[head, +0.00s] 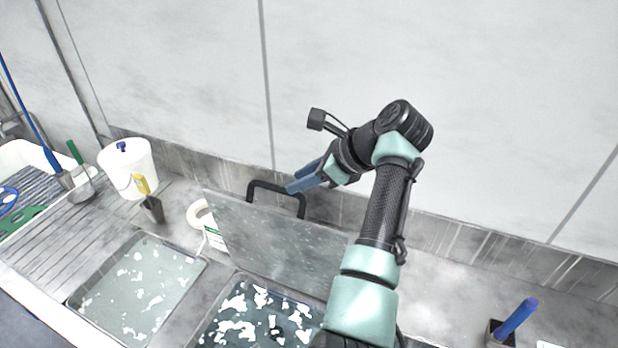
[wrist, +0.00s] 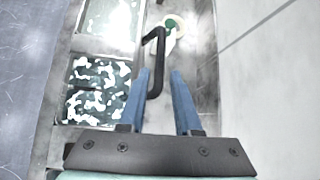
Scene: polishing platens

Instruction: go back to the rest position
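My gripper (head: 298,183) has two blue fingers and is up at the back of the bench, beside the right end of a black handle (head: 262,185). The handle stands at the top edge of a grey speckled panel (head: 270,240), which stands tilted behind the basins. In the wrist view my gripper (wrist: 160,72) is open, its fingers apart. The handle (wrist: 154,62) shows there beyond and partly between the fingertips, close to the left finger. I cannot tell whether they touch. Nothing is gripped.
Two basins with whitish patches (head: 137,290) (head: 255,318) lie in the bench. A blue-handled tool (head: 517,318) stands right. The wall is close behind my arm.

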